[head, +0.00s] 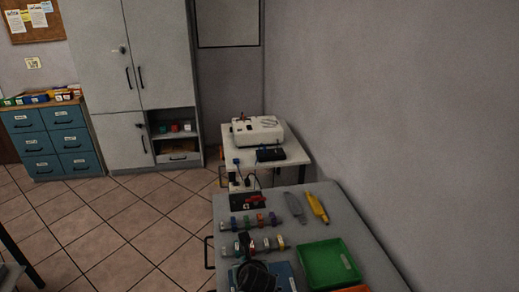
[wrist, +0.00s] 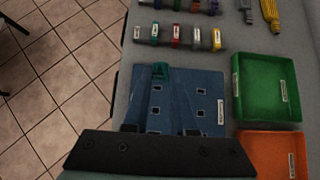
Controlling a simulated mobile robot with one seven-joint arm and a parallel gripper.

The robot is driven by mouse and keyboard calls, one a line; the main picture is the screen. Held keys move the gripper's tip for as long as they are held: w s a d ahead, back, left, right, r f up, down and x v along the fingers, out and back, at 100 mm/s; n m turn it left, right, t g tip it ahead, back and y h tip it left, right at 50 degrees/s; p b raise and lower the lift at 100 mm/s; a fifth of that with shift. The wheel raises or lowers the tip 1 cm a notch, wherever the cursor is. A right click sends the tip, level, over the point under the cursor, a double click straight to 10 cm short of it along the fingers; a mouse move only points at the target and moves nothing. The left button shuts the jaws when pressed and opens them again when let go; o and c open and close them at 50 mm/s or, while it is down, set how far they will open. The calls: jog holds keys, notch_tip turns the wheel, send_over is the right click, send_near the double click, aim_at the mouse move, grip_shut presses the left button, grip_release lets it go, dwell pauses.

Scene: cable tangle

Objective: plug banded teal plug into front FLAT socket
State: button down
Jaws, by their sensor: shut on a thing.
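My gripper (wrist: 161,80) is shut on a teal plug (wrist: 161,71), whose end shows between the fingertips in the wrist view. The plug is over the far left part of a blue socket board (wrist: 212,80); I cannot tell whether it touches the board. Its band is too small to make out. The board has several pale-edged openings, such as one at the right (wrist: 200,90) and a nearer one (wrist: 199,113). Their shapes are hard to tell, and the fingers partly cover the left side. In the head view my dark gripper (head: 257,277) hides much of the board (head: 285,270).
A green tray (wrist: 264,85) and an orange tray (wrist: 270,150) stand right of the board. Two rows of coloured, labelled items (wrist: 178,38) lie beyond it. Yellow (head: 317,207) and grey (head: 295,206) tools lie farther back. A side table (head: 290,158) holds a white device.

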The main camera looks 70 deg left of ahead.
jog(key=shift+f+b, duration=2.5)
jog(key=shift+b, duration=0.3)
jog(key=shift+r, duration=0.1)
jog(key=shift+p, duration=0.9)
jog(key=shift+d+f+b, duration=0.1)
jog(key=shift+f+b, duration=0.45)
jog(key=shift+f, duration=0.65)
jog(key=c, duration=0.7)
grip_release()
jog(key=shift+o, duration=0.2)
